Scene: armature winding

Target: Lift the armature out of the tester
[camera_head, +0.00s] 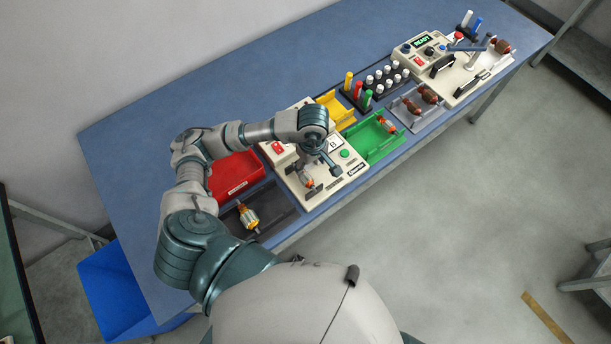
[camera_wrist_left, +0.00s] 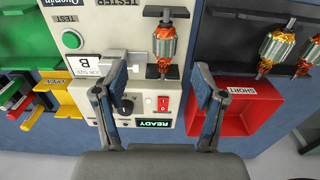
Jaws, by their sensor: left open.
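The tester (camera_head: 340,178) is a cream box on the bench; it also shows in the wrist view (camera_wrist_left: 118,30) with a green TEST button, a "B" label, a knob and a lit READY display. The armature (camera_wrist_left: 165,45), with copper windings and a teal-and-white core, lies between two dark supports on the tester; it shows in the head view (camera_head: 308,179) too, partly hidden by my arm. My left gripper (camera_head: 325,166) is open and empty over the tester. In the wrist view its fingers (camera_wrist_left: 153,88) are spread over the knob and display end, with the armature beyond the tips. My right gripper is out of view.
Beside the tester are the red SHORT bin (camera_head: 234,176), a dark tray (camera_wrist_left: 232,30) holding armatures, the yellow OPEN bin (camera_wrist_left: 81,101) and a green bin (camera_head: 373,141). A winding machine (camera_head: 462,75) stands at the far end. Coloured and white spools (camera_head: 388,76) stand between.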

